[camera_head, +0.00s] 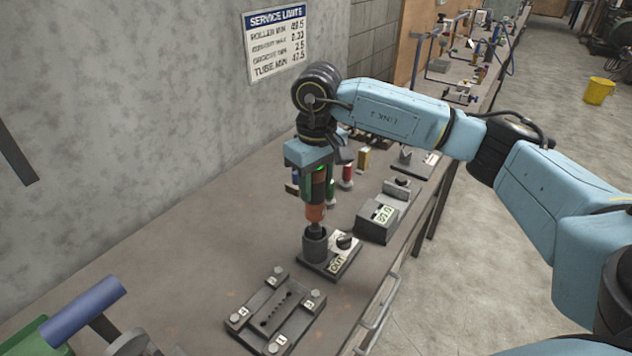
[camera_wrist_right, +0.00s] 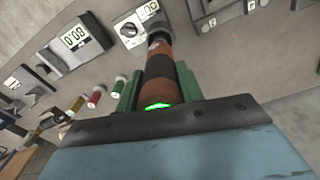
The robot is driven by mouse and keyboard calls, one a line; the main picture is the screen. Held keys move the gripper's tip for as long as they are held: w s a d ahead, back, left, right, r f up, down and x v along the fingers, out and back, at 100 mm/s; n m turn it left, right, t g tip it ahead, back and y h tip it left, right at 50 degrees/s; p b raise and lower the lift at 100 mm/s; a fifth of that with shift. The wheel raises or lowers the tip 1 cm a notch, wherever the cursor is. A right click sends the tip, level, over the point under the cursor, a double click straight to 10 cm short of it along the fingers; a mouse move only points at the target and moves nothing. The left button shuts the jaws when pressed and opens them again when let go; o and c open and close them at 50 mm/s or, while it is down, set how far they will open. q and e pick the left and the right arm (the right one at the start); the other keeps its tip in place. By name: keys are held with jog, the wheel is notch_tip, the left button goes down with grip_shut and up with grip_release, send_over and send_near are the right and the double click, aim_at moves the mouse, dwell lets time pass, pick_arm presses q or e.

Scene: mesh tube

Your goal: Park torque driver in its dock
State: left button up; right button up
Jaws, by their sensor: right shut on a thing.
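The torque driver (camera_head: 316,212), orange and black with a lit green ring, stands nearly upright in my right gripper (camera_head: 319,188). In the right wrist view the green fingers of my right gripper (camera_wrist_right: 159,88) are shut around the torque driver (camera_wrist_right: 158,68). The dock (camera_head: 315,244) is a dark cup on a base plate with a knob and a label. The driver's dark nose is at the cup's mouth; how far it is inside is hidden. In the right wrist view the dock's knob and label (camera_wrist_right: 140,22) show beyond the driver. My left gripper is out of view.
A slotted fixture plate (camera_head: 275,314) with corner bolts lies in front of the dock. A box with a digital display (camera_head: 378,218) stands to the right, with red and yellow cylinders behind. A blue cylinder (camera_head: 85,310) is at lower left. The wall bounds the bench's back.

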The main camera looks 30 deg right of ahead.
aim_at(316, 209)
jog(key=shift+f+b, duration=2.9)
jog(key=shift+f, duration=0.5)
dwell(2.7)
jog(key=o, duration=1.4)
jog(key=shift+f, duration=0.1)
jog(key=shift+c, duration=0.2)
notch_tip(316, 209, up, 14)
jog(key=shift+s+f, duration=0.1)
jog(key=shift+f, duration=0.1)
